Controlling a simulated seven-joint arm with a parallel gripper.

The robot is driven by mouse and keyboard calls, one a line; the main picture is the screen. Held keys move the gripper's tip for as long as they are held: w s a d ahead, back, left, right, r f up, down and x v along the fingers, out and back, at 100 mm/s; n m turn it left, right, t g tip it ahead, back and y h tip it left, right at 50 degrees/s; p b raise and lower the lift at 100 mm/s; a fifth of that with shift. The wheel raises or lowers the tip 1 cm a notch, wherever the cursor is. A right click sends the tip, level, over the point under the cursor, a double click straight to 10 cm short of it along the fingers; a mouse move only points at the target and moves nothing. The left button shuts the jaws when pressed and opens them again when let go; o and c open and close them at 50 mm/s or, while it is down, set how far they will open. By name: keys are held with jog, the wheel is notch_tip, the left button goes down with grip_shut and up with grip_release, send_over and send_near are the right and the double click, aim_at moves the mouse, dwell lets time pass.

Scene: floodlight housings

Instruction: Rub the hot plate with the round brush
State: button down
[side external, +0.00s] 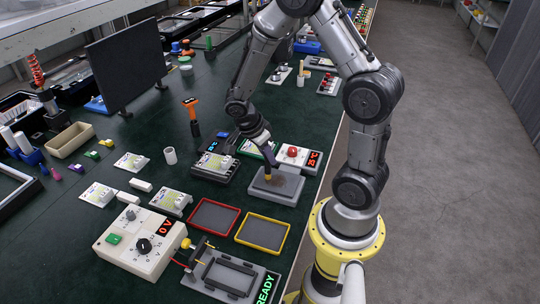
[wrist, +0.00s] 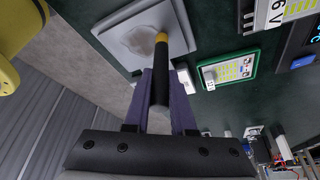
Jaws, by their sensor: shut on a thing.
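The hot plate (side external: 262,189) is a grey square slab with a brown smudge on its top, at the table's right side in the side view. It also shows at the top of the wrist view (wrist: 118,42), with a pale patch. My gripper (side external: 266,159) is above the plate, pointing down. In the wrist view its purple fingers (wrist: 163,80) are shut on the round brush (wrist: 159,88), which has a black handle and a yellow band. The brush's lower end (side external: 268,177) is over the smudge, at or very near the surface. I cannot tell whether it touches.
A white box with a red button and a red display (side external: 297,155) stands just behind the plate. A red-rimmed tray (side external: 190,222) and a yellow-rimmed tray (side external: 240,241) lie in front. A dark device (side external: 213,168) is to the left. The table's right edge is close.

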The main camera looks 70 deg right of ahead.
jog(key=shift+s, duration=3.3)
notch_tip(320, 180, up, 8)
jog(key=f, duration=0.8)
jog(key=shift+w, duration=3.65)
jog(key=shift+s, duration=3.7)
notch_tip(320, 180, up, 8)
